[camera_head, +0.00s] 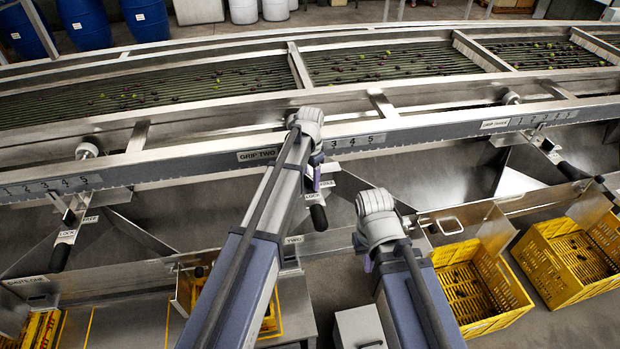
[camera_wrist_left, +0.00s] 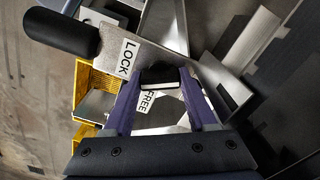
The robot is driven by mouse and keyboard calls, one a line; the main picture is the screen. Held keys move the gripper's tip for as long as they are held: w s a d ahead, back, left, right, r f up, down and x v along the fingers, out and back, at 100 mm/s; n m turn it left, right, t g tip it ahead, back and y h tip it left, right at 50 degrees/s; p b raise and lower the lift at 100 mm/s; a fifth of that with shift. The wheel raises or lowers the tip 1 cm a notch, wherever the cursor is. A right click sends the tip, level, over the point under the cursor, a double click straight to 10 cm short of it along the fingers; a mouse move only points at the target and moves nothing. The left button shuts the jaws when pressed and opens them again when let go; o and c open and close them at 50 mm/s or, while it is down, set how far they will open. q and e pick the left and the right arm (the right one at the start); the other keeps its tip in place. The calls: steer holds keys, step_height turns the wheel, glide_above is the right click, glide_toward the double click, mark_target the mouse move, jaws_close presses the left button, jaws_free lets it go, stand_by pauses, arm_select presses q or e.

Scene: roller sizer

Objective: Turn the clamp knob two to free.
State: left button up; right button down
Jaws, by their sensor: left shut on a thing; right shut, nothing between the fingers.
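My left gripper (camera_head: 316,183) is at the middle station below the "GRIP TWO" rail label (camera_head: 257,155); my own arm hides much of it. In the left wrist view, its purple fingers (camera_wrist_left: 163,92) are shut on a small dark knob (camera_wrist_left: 158,72) with a pale edge, apparently clamp knob two. A "FREE" label (camera_wrist_left: 148,101) lies by the knob, partly hidden, and a "LOCK" label (camera_wrist_left: 128,58) is up and to the left. The knob's pointing direction cannot be told. My right gripper (camera_head: 369,263) is shut and empty, lower right, with its fingers mostly hidden.
A black handle (camera_head: 318,217) hangs close to my left fingers; it also shows in the left wrist view (camera_wrist_left: 62,32). The numbered rail (camera_head: 210,160) crosses above. Yellow crates (camera_head: 508,318) stand below at right. A grey box (camera_head: 360,326) stands between my arms.

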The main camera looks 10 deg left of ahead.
mark_target(310, 178)
arm_select(q)
steer(key=n, duration=0.6)
steer(key=shift+n, duration=0.3)
steer(key=n, duration=0.5)
steer(key=shift+n, duration=0.3)
steer(key=o, duration=1.4)
steer(key=shift+c, duration=0.2)
steer(key=shift+r, duration=0.1)
step_height(310, 178, up, 8)
steer(key=p, duration=0.8)
steer(key=shift+f, duration=0.2)
steer(key=shift+s+f, duration=0.1)
